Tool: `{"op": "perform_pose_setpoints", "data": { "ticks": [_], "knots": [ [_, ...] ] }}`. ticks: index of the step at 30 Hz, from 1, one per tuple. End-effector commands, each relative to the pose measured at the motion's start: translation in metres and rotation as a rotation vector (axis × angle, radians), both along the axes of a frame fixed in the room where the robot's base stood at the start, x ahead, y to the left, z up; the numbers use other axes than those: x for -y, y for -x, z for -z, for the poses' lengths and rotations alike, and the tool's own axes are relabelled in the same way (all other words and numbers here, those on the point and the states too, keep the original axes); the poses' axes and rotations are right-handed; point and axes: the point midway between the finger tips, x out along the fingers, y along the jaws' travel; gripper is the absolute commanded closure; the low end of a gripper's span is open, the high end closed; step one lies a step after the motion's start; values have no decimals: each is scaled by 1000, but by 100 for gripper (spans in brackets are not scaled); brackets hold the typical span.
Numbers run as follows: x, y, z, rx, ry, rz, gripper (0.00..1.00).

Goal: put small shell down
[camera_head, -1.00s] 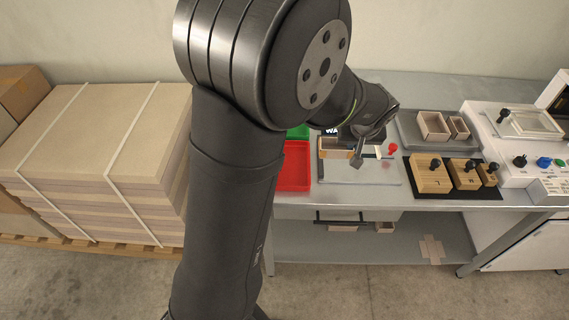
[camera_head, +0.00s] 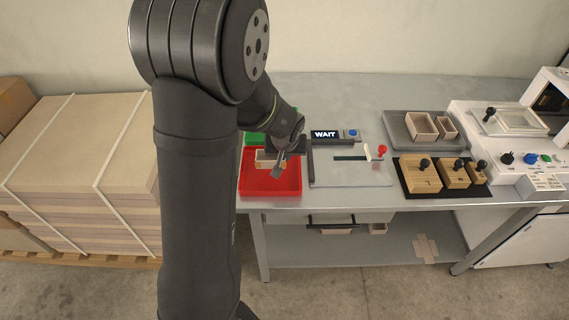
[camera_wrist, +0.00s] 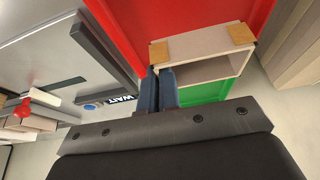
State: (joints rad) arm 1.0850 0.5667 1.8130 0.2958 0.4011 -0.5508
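The small shell (camera_wrist: 198,45) is a pale open box with tan corner patches, seen in the wrist view. My gripper (camera_wrist: 160,88) is shut on one of its walls. In the head view the shell (camera_head: 264,158) shows partly behind my gripper (camera_head: 281,168), over the back part of the red tray (camera_head: 256,190). The wrist view shows red and green surfaces beneath the shell. I cannot tell whether its underside touches the red tray.
A green tray (camera_head: 254,139) lies behind the red one. To the right are a bare grey plate (camera_head: 345,176) with a slot and red knob, and a WAIT display (camera_head: 325,134). Farther right are wooden blocks (camera_head: 420,176) with black knobs and a grey tray (camera_head: 398,134) holding two shells.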

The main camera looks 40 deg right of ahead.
Motion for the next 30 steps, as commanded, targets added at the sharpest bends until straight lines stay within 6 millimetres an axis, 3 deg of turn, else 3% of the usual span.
{"op": "perform_pose_setpoints", "data": {
  "ticks": [5,12,23,27,30],
  "knots": [
    [0,-3,10,0,-2,1,100],
    [0,-2,41,0,-1,1,100],
    [0,-2,45,0,0,0,100],
    [0,-3,45,0,0,0,76],
    [0,-3,45,0,0,0,76]
  ]
}}
